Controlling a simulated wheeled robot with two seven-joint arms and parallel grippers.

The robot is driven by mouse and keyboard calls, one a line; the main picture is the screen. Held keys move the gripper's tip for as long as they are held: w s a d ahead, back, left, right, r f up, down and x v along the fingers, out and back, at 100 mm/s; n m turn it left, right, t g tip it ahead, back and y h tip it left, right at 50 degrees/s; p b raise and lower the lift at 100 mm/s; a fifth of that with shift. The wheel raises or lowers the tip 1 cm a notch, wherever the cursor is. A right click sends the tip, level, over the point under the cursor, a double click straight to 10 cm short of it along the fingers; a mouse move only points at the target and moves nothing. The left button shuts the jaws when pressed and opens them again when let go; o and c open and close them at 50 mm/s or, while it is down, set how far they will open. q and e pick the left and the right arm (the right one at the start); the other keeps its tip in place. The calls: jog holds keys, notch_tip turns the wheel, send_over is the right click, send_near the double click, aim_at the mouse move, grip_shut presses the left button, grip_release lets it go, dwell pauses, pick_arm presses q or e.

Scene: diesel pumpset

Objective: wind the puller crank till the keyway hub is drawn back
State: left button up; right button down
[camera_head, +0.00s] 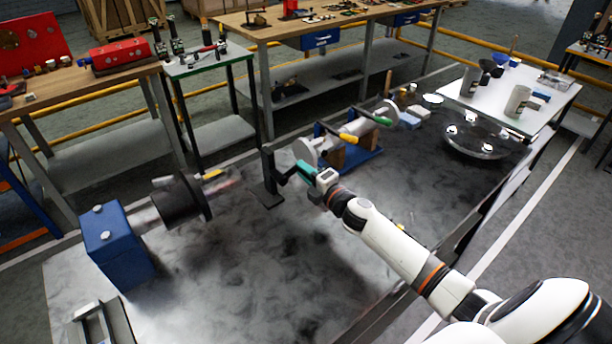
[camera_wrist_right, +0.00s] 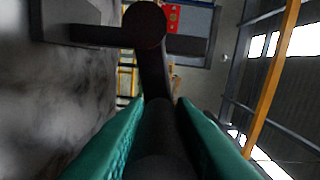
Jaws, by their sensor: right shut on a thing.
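The black puller crank (camera_head: 283,178) sits on a dark upright stand (camera_head: 268,165) in the middle of the bench. My right gripper (camera_head: 305,171), with teal fingers, is shut on the crank's handle. In the right wrist view the fingers (camera_wrist_right: 160,108) lie on both sides of the dark handle, and the crank's round boss (camera_wrist_right: 145,25) shows beyond. The dark hub (camera_head: 180,200) is on a grey shaft from a blue block (camera_head: 120,245), left of the stand and apart from it. A yellow piece (camera_head: 212,174) shows at the hub's upper right. My left gripper is not in view.
Behind my right gripper is a blue stand (camera_head: 362,160) with a grey cylinder and yellow and green handles. A round metal dish (camera_head: 482,150) lies at the right. A dark bracket (camera_head: 100,322) sits at the front left. The bench surface (camera_head: 240,275) in front is clear.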

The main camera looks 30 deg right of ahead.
jog(key=r+n, duration=0.2)
jog(key=n, duration=0.1)
jog(key=shift+a+r, duration=0.2)
jog(key=shift+a, duration=0.05)
jog(key=shift+a+r+n+p, duration=0.25)
jog(key=shift+n+p, duration=0.05)
jog(key=shift+n, duration=0.5)
jog(key=shift+a, duration=0.1)
jog(key=c, duration=1.2)
grip_release()
jog(key=shift+a, duration=0.1)
jog(key=shift+c, duration=0.2)
jog(key=shift+s+f, duration=0.1)
jog(key=shift+f, duration=0.05)
